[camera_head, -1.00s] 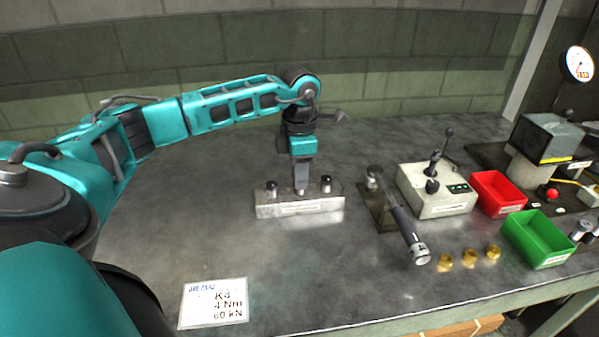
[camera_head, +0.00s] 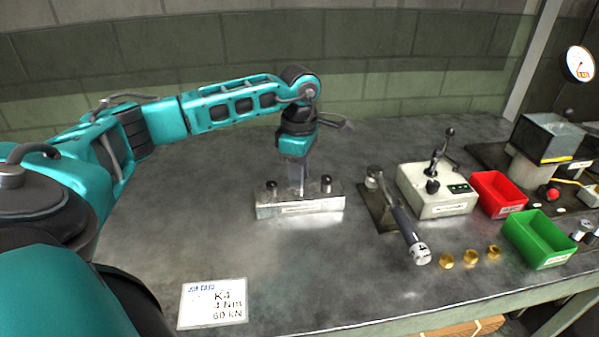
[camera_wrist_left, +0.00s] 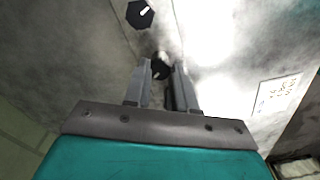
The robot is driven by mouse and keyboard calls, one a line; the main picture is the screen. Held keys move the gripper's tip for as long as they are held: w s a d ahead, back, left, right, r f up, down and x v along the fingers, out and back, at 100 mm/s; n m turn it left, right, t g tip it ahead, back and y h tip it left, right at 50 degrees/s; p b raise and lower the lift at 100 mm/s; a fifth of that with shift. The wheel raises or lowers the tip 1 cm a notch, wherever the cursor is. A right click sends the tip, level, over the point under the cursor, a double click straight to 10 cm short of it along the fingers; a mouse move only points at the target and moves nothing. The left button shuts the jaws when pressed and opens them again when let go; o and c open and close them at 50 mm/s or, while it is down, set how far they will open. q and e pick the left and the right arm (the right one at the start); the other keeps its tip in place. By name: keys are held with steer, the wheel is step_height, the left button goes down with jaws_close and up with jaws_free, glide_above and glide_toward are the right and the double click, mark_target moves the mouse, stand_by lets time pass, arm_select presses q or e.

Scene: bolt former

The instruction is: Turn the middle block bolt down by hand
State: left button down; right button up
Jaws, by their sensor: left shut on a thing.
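The metal block (camera_head: 300,208) stands on the bench with a pale label on its front. A dark left bolt (camera_head: 271,187) and right bolt (camera_head: 327,184) stand up from its top. My left gripper (camera_head: 299,190) points straight down over the block's middle and hides the middle bolt in the head view. In the left wrist view the middle bolt (camera_wrist_left: 160,68), black with a white mark, sits between the fingertips, and the gripper is shut on it. Another black bolt head (camera_wrist_left: 140,14) with a white mark shows beyond. My right gripper is not in view.
A torque wrench (camera_head: 405,228) lies right of the block by a dark plate. Further right are a control box (camera_head: 437,203), a red bin (camera_head: 498,208), a green bin (camera_head: 536,260) and brass pieces (camera_head: 470,257). A K4 card (camera_head: 213,303) lies in front. Bench left of the block is clear.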

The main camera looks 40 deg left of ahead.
arm_select(q)
steer(key=shift+a+r, duration=0.1)
steer(key=shift+r, duration=0.1)
steer(key=c, duration=0.9)
jaws_free()
steer(key=shift+f, duration=0.1)
step_height(320, 180, up, 13)
